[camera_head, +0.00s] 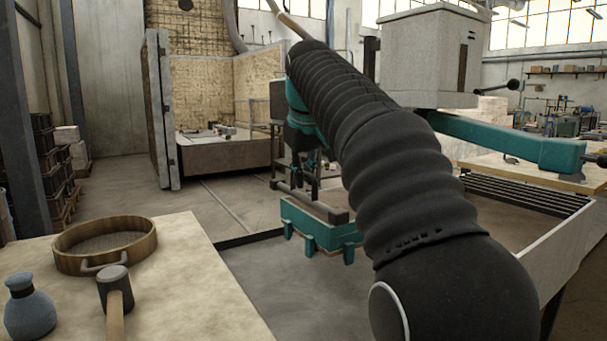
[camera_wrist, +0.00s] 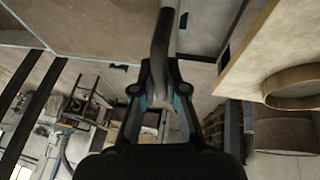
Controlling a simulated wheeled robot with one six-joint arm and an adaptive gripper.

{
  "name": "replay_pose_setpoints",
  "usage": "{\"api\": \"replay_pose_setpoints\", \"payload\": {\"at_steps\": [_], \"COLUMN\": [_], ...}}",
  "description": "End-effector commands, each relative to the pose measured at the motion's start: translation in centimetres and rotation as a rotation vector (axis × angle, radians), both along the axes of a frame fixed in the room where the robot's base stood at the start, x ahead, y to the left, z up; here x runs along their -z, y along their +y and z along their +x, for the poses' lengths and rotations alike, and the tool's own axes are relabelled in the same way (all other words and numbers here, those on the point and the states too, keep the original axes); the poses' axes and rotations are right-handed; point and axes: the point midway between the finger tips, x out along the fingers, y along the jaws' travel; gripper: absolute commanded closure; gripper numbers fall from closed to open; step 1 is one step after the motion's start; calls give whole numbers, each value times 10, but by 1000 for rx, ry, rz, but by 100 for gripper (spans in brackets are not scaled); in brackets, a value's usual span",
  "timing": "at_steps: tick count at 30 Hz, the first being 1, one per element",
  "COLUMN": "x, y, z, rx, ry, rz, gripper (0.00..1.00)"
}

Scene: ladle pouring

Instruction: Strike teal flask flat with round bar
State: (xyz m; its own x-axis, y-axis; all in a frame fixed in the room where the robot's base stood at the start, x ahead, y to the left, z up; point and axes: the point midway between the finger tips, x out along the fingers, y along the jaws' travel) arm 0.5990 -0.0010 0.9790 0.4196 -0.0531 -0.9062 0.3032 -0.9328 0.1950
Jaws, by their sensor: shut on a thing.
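The teal flask (camera_head: 318,235) is a shallow open box with teal lugs, in the middle of the head view, partly hidden behind my arm. The round bar (camera_head: 308,200) is grey with dark ends and lies slantwise at the flask's top, level or nearly so. I cannot tell whether it touches the rim. My gripper (camera_wrist: 163,98) is shut on the bar, which also shows in the wrist view (camera_wrist: 165,42), running up the picture from between the fingers. The flask's fill is mostly hidden.
A near table holds a round wooden sieve (camera_head: 105,243), a mallet (camera_head: 115,292) and a blue-grey bottle (camera_head: 29,305). A large sand-coloured bin (camera_head: 560,240) stands at right, near a teal beam (camera_head: 510,143). Open floor (camera_head: 225,205) lies left of the flask.

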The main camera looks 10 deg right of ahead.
Motion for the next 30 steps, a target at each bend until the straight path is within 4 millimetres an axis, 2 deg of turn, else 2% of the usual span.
{"api": "replay_pose_setpoints", "payload": {"at_steps": [30], "x": [17], "y": [0], "z": [0], "rx": [0], "ry": [-2], "rz": [0], "gripper": [100]}}
